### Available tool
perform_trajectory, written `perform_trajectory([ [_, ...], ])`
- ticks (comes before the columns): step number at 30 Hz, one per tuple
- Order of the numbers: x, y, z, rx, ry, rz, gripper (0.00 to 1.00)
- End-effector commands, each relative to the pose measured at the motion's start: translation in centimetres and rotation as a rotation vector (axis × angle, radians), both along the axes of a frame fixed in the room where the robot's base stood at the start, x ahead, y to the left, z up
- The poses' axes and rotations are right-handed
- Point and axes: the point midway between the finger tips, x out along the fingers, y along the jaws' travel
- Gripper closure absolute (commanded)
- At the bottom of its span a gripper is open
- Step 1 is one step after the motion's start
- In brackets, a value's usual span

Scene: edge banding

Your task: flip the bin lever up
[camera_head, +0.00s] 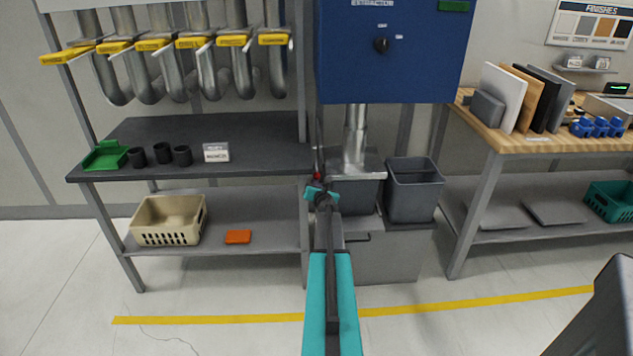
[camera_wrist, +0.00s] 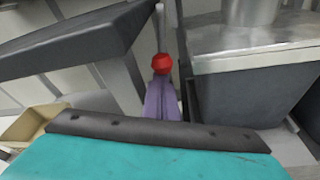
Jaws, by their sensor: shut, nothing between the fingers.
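The lever has a red knob (camera_wrist: 162,63) and a thin grey rod running upward from it in the wrist view. In the head view the red knob (camera_head: 317,176) shows small, just left of a grey bin with a metal lid (camera_head: 355,165). The same bin (camera_wrist: 245,90) fills the right of the wrist view. My gripper (camera_wrist: 163,88) is shut and empty, its purple-grey fingers pointing at the knob from just below it in the picture. I cannot tell whether they touch it. In the head view my gripper (camera_head: 318,183) is partly hidden by my wrist.
A dark shelf bench (camera_head: 245,132) stands close on the left, its edge (camera_wrist: 75,40) near the lever. An open grey bin (camera_head: 415,195) stands right of the lidded one. A blue cabinet (camera_head: 390,60) hangs above. Floor in front is clear.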

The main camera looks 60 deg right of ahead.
Motion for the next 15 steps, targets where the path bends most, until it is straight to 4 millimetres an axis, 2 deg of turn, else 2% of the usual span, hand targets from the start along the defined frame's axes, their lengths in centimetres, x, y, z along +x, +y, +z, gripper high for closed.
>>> perform_trajectory([
  [1, 0.1, 0.1, 0.6, 0.003, 0.001, 0.001, 1.0],
  [11, 0.8, 1.4, 1.5, 0.018, 0.015, 0.014, 1.0],
  [15, 0.7, 1.8, 2.5, 0.02, 0.015, 0.016, 1.0],
])
